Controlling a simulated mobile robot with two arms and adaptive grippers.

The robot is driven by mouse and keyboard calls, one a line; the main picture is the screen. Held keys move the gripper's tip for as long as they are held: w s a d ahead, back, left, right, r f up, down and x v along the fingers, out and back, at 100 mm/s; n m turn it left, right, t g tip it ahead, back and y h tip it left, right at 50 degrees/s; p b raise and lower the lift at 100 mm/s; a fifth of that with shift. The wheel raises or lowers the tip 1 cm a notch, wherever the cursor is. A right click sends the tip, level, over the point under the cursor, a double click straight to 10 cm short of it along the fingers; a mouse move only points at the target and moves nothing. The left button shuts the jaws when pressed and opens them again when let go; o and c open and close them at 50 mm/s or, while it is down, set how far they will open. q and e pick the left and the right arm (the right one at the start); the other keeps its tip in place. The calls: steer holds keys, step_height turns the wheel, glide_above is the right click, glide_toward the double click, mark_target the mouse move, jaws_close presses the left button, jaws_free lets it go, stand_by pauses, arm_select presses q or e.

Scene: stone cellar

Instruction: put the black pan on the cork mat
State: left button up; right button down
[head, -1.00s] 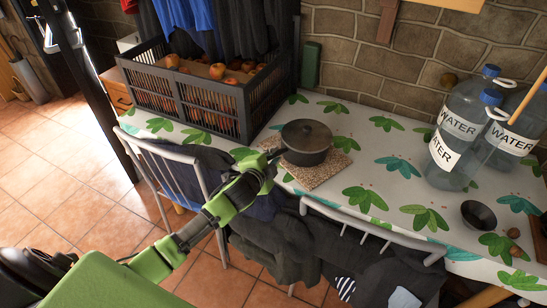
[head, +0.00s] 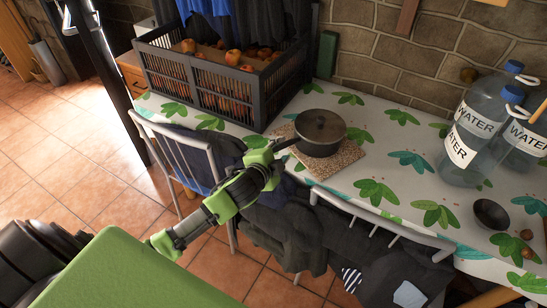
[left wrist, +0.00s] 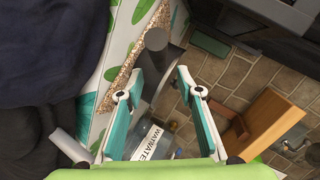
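The mat's edge shows there too (left wrist: 122,76). My right gripper is not in view.
A dark crate of apples (head: 222,95) stands behind, to the left. Water bottles (head: 470,140) and a small dark bowl (head: 491,214) stand to the right. Chairs with clothes (head: 365,235) line the near edge. The table is clear between mat and bottles.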

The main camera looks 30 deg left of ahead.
arm_select(q)
steer(key=v, duration=0.7)
steer(key=shift+s+r, duration=0.15)
steer(key=shift+s, duration=0.15)
